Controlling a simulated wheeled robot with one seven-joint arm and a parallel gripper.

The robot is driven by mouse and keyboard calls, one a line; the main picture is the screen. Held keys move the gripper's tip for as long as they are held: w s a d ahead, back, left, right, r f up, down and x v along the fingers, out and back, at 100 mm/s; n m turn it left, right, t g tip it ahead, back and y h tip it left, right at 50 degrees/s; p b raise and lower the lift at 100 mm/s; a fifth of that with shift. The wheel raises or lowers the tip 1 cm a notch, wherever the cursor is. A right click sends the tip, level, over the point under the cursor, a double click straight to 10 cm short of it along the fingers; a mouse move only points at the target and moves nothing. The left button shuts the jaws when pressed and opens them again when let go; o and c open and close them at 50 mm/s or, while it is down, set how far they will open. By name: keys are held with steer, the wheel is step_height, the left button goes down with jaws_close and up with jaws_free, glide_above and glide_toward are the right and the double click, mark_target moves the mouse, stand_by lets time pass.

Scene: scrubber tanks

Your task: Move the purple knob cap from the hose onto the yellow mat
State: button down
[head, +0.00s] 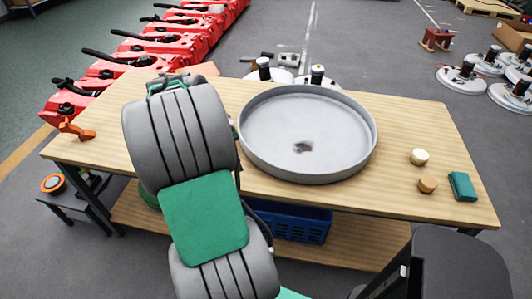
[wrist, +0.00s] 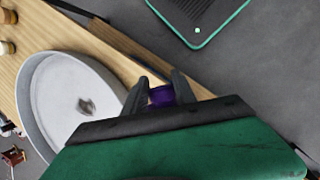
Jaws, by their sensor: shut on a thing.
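The purple knob cap (wrist: 161,96) is between the two dark fingers of my gripper (wrist: 160,90) in the wrist view. The fingers are shut on it, one on each side, and hide part of it. The cap is seen beside the rim of the grey pan, near the table's edge; its height cannot be told. In the head view my own arm covers the left part of the table and hides the gripper and the cap. I cannot make out a hose or a yellow mat in either view.
A wide round grey pan (head: 300,165) stands on the wooden table (head: 400,105). A cream knob (head: 419,157), a tan knob (head: 427,184) and a teal block (head: 462,187) are at its right. An orange object (head: 76,130) is at the left end. A blue crate (head: 300,224) sits below.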

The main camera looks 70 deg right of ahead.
steer(key=d+f, duration=0.2)
steer(key=d, duration=0.1)
steer(key=d+f, duration=0.6)
steer(key=d, duration=0.1)
steer(key=shift+w, duration=0.4)
steer(key=shift+d+f, duration=0.1)
steer(key=shift+f, duration=1.55)
steer(key=shift+f, duration=0.2)
steer(key=c, duration=1)
jaws_free()
